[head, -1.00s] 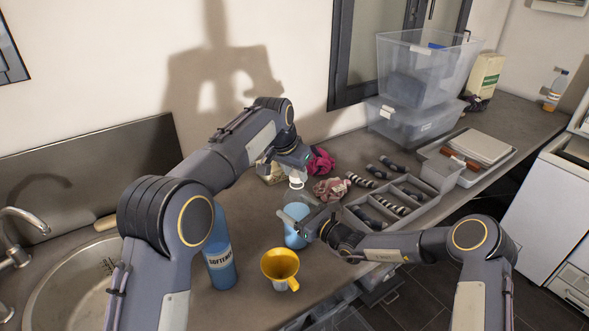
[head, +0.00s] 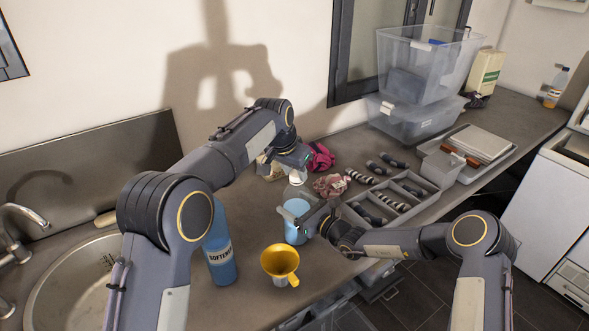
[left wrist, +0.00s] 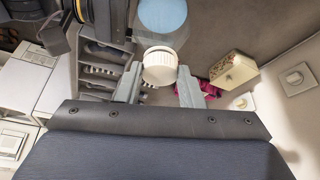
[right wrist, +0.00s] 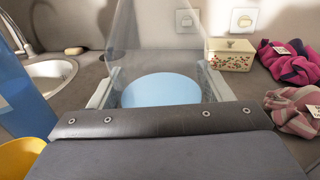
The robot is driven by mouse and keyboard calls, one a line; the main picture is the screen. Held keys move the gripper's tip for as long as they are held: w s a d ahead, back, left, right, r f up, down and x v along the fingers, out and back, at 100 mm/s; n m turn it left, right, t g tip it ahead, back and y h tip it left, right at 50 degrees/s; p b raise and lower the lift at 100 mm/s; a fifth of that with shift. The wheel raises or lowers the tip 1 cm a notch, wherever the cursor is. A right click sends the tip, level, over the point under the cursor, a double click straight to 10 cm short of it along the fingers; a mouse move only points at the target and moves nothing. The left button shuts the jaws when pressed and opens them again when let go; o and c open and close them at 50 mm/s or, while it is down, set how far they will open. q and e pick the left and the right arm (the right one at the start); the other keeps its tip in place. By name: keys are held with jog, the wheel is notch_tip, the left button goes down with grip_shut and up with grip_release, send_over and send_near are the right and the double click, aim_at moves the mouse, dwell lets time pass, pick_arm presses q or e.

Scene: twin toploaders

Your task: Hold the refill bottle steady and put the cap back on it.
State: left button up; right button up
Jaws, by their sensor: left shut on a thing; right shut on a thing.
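The refill bottle (head: 295,233) stands on the counter, clear with blue liquid in its lower part. My right gripper (head: 302,222) is shut around its body; in the right wrist view the bottle (right wrist: 160,88) sits between the fingers.
A yellow funnel-topped cup (head: 280,262) and a blue softener bottle (head: 220,258) stand to the left, near the sink (head: 75,285). A divided sock tray (head: 385,220), socks and a pink cloth (head: 320,157) lie to the right. Clear bins (head: 412,120) stand behind.

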pick_arm(q)
jog(key=m, duration=0.1)
jog(key=m+h, duration=0.1)
jog(key=m, duration=0.1)
jog(key=m+g, duration=0.1)
jog(key=shift+w+a+m+h, duration=0.15)
jog(key=shift+w+m+h, duration=0.15)
jog(key=shift+m, duration=0.1)
jog(key=m+g, duration=0.1)
jog(key=m, duration=0.2)
jog(key=shift+w, duration=0.15)
jog(key=shift+m+g+h, duration=0.3)
jog(key=shift+m+g, duration=0.2)
jog(key=shift+m, duration=0.5)
jog(key=o, duration=1.5)
jog(key=shift+a+r, duration=0.1)
